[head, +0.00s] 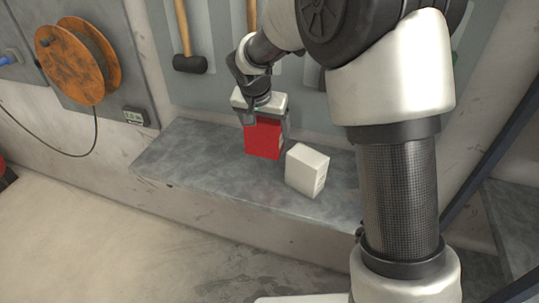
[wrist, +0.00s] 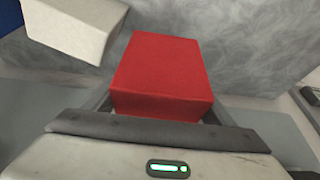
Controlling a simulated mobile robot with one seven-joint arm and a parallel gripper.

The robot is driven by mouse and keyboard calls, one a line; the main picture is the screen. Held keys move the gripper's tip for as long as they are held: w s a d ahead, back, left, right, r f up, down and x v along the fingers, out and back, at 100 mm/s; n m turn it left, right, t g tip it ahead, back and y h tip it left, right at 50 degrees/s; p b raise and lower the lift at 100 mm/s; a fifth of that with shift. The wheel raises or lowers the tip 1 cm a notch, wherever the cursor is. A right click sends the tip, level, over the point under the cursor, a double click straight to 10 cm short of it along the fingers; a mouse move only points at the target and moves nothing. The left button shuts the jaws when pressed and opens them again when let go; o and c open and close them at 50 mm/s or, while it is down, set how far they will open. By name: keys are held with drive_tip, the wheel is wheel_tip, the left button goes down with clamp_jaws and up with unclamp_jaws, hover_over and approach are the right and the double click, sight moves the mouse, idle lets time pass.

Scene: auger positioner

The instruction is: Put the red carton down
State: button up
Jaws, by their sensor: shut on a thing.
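The red carton (head: 263,139) is upright in my gripper (head: 263,119), over the grey stone ledge (head: 190,160) in the head view. My gripper is shut on the upper part of the carton from above. The carton's lower edge is at or close to the ledge top; I cannot tell whether it touches. In the wrist view the red carton (wrist: 163,75) fills the middle, held between the fingers, with the grey ledge surface (wrist: 245,45) beyond it.
A white carton (head: 307,170) stands on the ledge just right of the red one. It shows at upper left in the wrist view (wrist: 75,25). A black mallet (head: 190,63) hangs on the wall panel behind. The ledge's left part is clear.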

sight(266, 148)
drive_tip(key=shift+f, duration=3.5)
drive_tip(key=shift+b, duration=0.3)
drive_tip(key=shift+f, duration=0.2)
drive_tip(key=o, duration=0.9)
drive_tip(key=shift+o, duration=0.2)
drive_tip(key=shift+r, duration=0.1)
